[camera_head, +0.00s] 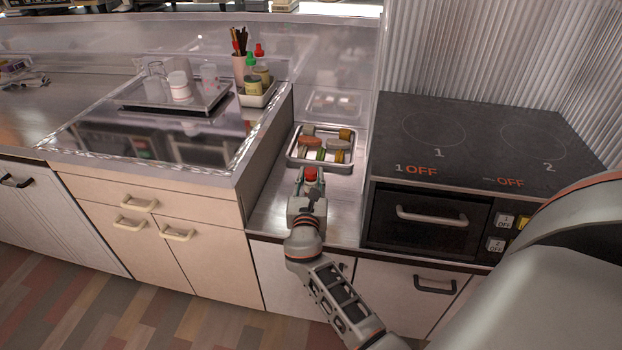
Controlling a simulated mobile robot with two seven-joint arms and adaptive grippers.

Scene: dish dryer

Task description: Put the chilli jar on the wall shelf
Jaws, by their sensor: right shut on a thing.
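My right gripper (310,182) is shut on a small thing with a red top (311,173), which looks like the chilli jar. Most of the jar's body is hidden by the fingers. The gripper is over the low metal counter strip, just in front of a metal tray (291,158) of several small jars or pieces. Whether the jar touches the tray or counter is unclear. A shelf-like ledge (215,14) runs along the top edge, cut off by the frame; it may be the wall shelf. My left gripper is out of view.
A black cooktop (450,140) stands to the right, higher than the strip. On the raised counter at left are a tray (150,106) with glasses and a white jar, a caddy (257,98) with bottles, and a utensil cup (240,68). The strip's front is bare.

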